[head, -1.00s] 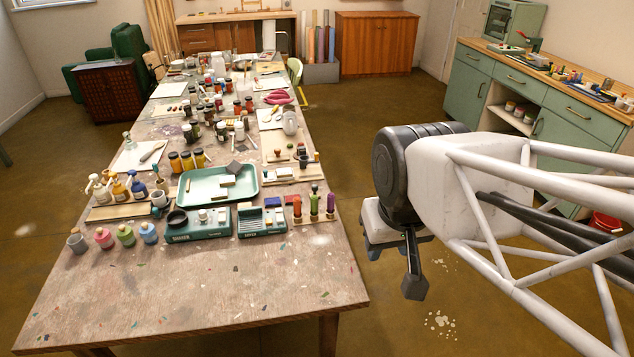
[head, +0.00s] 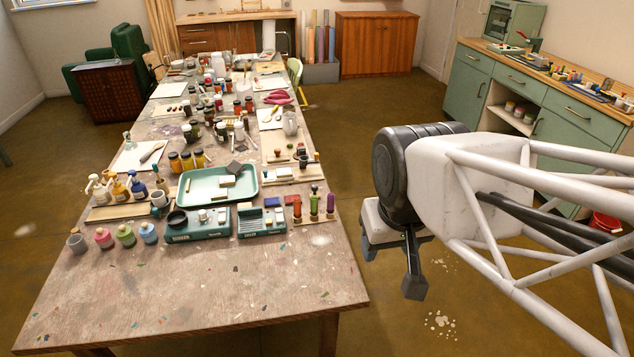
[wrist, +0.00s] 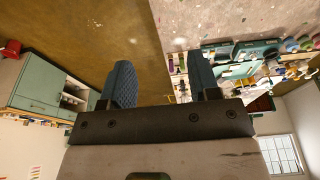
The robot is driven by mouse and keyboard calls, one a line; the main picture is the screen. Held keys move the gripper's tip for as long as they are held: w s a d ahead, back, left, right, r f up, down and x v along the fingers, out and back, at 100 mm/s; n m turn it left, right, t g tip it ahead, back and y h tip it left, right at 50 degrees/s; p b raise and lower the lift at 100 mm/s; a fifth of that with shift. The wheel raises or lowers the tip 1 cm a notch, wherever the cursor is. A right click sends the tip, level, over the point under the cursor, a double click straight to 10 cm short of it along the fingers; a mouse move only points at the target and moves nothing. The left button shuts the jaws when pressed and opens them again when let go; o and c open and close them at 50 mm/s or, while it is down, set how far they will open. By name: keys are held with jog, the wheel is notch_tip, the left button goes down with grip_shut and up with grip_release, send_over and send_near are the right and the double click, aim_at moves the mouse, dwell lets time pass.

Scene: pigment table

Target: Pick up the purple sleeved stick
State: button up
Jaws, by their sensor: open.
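The purple sleeved stick (head: 331,203) stands upright at the right end of a small wooden rack near the table's right edge. In the wrist view, a small purple shape (wrist: 171,65) by the left finger of the right-hand pair is likely the same stick. My gripper (head: 392,266) is open and empty. It hangs over the floor, off the table's right side, apart from the stick. Both fingers show in the wrist view (wrist: 162,80), where the scene appears upside down.
Teal stamp boxes (head: 262,221) stand left of the sticks, and a green tray (head: 217,198) lies behind them. Small bottles (head: 104,238) line the left. The table's front part (head: 220,290) is clear. A green cabinet (head: 510,90) stands at the right.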

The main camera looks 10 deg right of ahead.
jog(key=n+g, duration=0.3)
jog(key=n, duration=1.7)
send_over(331, 194)
jog(key=f, duration=2.2)
jog(key=shift+s+f, duration=0.2)
jog(key=shift+f, duration=0.1)
jog(key=shift+w+f, duration=0.2)
jog(key=shift+f, duration=0.05)
jog(key=shift+f, duration=0.1)
jog(key=shift+f, duration=1.2)
